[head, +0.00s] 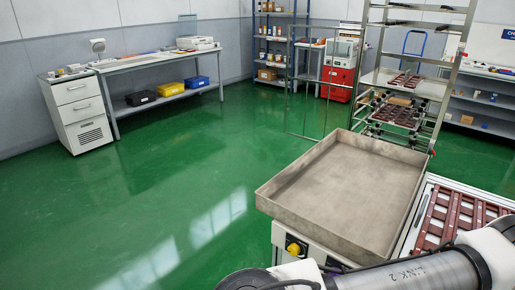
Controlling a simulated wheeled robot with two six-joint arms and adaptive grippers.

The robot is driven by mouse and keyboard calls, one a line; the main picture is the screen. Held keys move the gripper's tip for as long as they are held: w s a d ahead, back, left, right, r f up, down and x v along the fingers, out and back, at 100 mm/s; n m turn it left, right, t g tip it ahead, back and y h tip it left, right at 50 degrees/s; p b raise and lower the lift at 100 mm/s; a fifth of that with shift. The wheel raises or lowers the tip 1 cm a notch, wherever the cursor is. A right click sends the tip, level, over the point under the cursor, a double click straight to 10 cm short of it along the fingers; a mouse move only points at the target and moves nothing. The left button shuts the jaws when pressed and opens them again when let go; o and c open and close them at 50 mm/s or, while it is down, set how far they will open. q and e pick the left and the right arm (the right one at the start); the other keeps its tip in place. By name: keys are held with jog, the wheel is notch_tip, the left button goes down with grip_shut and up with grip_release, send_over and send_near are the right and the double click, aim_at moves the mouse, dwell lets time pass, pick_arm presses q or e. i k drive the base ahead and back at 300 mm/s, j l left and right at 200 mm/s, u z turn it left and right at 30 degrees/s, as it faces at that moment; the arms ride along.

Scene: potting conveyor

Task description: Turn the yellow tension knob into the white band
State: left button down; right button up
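The yellow tension knob (293,249) sits on the white front face of the machine, below the near left part of a large metal tray. It is small in the head view, and dark parts surround it. I cannot make out a white band or which way the knob points. Neither of my grippers is in view. Only links of my own arm show along the bottom edge, close to the knob's right and below it.
The shallow metal tray (270,200) looks empty. A dark red slotted frame (432,222) lies to its right. A tall metal rack (448,90) with dark red trays stands behind. Green floor (120,210) is clear on the left, before a bench (165,65) and drawer cabinet (78,108).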

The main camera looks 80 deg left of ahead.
aim_at(294, 249)
jog(key=u, duration=2.35)
